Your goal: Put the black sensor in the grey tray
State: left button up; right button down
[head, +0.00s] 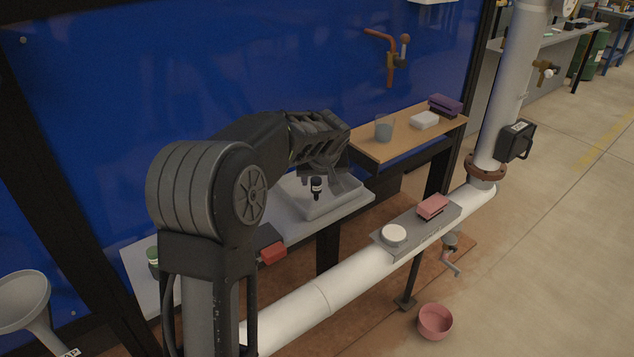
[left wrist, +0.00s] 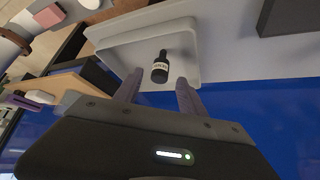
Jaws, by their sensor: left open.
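The black sensor (head: 317,187), a small dark cylinder with a white label and a narrower end, shows over the grey tray (head: 335,207). In the left wrist view the sensor (left wrist: 160,68) is seen against the floor of the tray (left wrist: 125,52), inside its rim, with its narrower end away from my gripper. I cannot tell whether it touches the tray floor. My left gripper (left wrist: 159,78) is open above the tray, its fingertips on either side of the sensor's near end with gaps. My right gripper is not in view.
The tray stands on a light shelf (head: 135,262) with a red-and-black item (head: 272,252) nearby. A wooden shelf (head: 375,150) holds a glass (head: 383,128), a white block and purple items. A white pipe (head: 330,290) runs in front. A pink bowl (head: 435,321) is on the floor.

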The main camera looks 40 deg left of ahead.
pick_arm(q)
jog(key=v, duration=0.8)
jog(key=shift+d, duration=0.15)
dwell(0.5)
jog(key=s+d+f+m+g+h, duration=0.1)
jog(key=d+f+m+h, duration=0.1)
jog(key=d+f, duration=0.55)
jog(key=s+d+f+m+h, duration=0.15)
jog(key=d+f, duration=0.35)
jog(key=f, duration=0.5)
jog(key=s+d+f+m+g+h, duration=0.1)
jog(key=d+f+m, duration=0.1)
jog(key=d+f, duration=0.55)
jog(key=s+d+f+h, duration=0.1)
jog(key=s+d+f, duration=0.4)
jog(key=s, duration=0.3)
jog(key=s+d+f+m+g+h, duration=0.1)
jog(key=s+d+f+h, duration=0.1)
jog(key=s+d+f, duration=0.3)
jog(key=s+d+f+g+h, duration=0.1)
jog(key=s+d+f, duration=0.4)
jog(key=s+f, duration=0.3)
jog(key=s, duration=0.3)
jog(key=shift+s+f, duration=0.4)
jog(key=shift+a, duration=0.1)
jog(key=shift+c, duration=0.3)
